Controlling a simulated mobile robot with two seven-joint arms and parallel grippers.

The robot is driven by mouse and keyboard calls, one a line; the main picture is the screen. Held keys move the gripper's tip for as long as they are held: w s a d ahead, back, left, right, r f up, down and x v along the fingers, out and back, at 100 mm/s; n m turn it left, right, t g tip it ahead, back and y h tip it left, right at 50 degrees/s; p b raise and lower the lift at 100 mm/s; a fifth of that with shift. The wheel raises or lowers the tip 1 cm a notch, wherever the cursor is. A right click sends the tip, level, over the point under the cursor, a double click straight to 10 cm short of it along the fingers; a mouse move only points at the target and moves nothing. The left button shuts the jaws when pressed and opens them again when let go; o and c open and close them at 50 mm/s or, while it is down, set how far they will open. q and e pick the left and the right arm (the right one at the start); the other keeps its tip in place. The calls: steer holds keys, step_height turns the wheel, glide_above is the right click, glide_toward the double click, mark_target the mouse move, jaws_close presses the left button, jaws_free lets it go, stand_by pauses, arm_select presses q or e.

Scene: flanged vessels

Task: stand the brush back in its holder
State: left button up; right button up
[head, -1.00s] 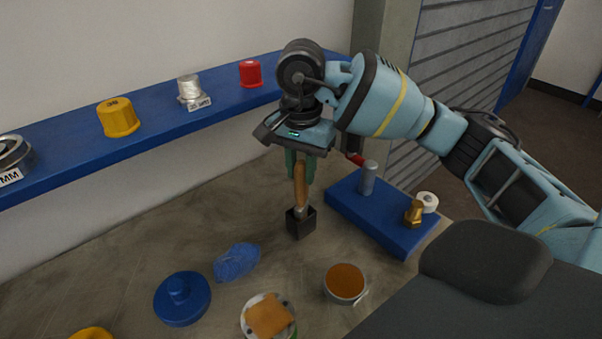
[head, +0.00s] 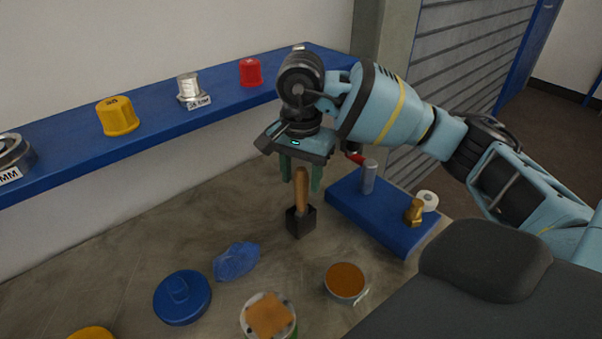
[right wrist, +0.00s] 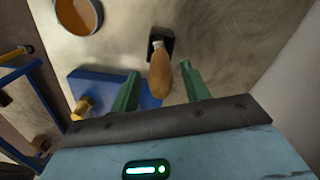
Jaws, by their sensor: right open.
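The brush stands upright with its wooden handle (head: 301,188) up and its lower end inside the small black holder (head: 301,221) on the bench. In the right wrist view the brush handle (right wrist: 159,72) rises from the holder (right wrist: 160,42) toward the camera. My right gripper (head: 301,187) is open above the holder. Its green fingers (right wrist: 157,82) are on either side of the handle's top, apart from it. The bristles are hidden in the holder. My left gripper is not in view.
A blue block (head: 385,222) with a grey pin and a brass fitting stands right of the holder. A crumpled blue cloth or glove (head: 236,261), a blue lid (head: 182,297) and an orange-filled tin (head: 345,281) lie in front. A blue shelf (head: 160,117) runs behind.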

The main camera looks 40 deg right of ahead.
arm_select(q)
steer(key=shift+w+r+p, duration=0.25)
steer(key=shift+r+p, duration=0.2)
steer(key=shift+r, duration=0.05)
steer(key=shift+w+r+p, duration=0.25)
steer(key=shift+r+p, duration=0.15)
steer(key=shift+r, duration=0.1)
arm_select(e)
step_height(320, 180, up, 12)
steer(key=shift+r, duration=0.2)
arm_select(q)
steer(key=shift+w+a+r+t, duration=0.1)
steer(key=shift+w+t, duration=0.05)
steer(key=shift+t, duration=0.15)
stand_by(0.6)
